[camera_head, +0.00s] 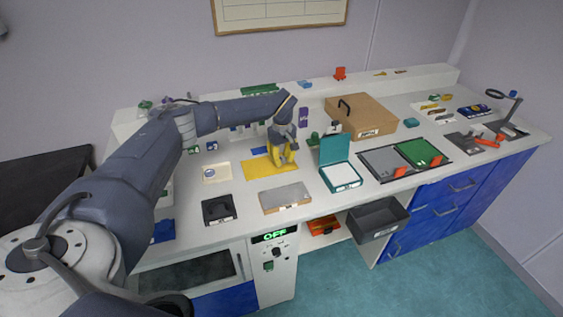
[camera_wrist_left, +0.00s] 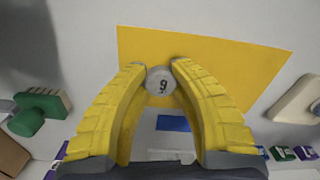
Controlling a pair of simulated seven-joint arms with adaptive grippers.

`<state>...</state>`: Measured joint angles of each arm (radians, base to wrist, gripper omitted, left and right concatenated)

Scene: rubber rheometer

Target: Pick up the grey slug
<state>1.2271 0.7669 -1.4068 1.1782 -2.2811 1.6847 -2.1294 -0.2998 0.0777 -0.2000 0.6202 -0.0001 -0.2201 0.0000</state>
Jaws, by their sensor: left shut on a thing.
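My left gripper (camera_head: 284,160) has yellow fingers and hangs down over the yellow mat (camera_head: 256,170) on the bench. In the left wrist view its two fingertips (camera_wrist_left: 159,73) are shut on the grey slug (camera_wrist_left: 160,81), a small round grey piece with a dark digit on its face, a 9 or a 6. The yellow mat (camera_wrist_left: 225,62) lies behind the slug there. I cannot tell whether the slug touches the mat or is clear of it. In the head view the fingers hide the slug. My right gripper is not in view.
A grey plate (camera_head: 285,197) and a black tray (camera_head: 218,210) lie in front of the mat. A teal box (camera_head: 336,150) with its lid up stands to the right. A brown case (camera_head: 368,115) stands behind it. A green display (camera_head: 274,235) reads OFF.

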